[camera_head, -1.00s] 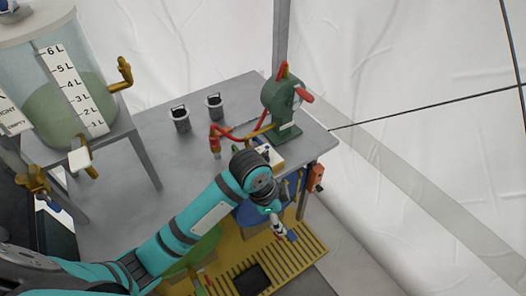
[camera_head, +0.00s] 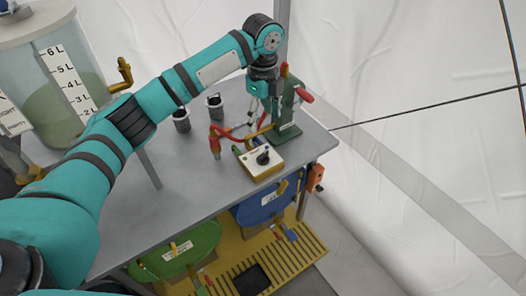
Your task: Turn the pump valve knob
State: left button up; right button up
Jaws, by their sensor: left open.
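A box with a pale top (camera_head: 258,164) sits near the table's front right edge. A black knob (camera_head: 263,157) stands on top of it; I cannot tell if this is the pump valve knob. The green pump (camera_head: 288,122) stands behind it at the right corner, with a red handle (camera_head: 304,95) and a red tip on top. My left gripper (camera_head: 260,124) hangs fingers down, open and empty, just left of the pump and above and behind the knob. It hides part of the pump. My right gripper is not in view.
A red hose nozzle (camera_head: 214,141) stands left of the box. A clear tank (camera_head: 60,65) with a litre scale is at the far left. Green (camera_head: 178,250) and blue (camera_head: 262,206) round containers sit below the table.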

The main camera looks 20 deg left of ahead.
aim_at(263, 154)
pick_arm(q)
notch_tip(263, 154, down, 14)
jog(key=shift+f, duration=0.1)
dwell(0.4)
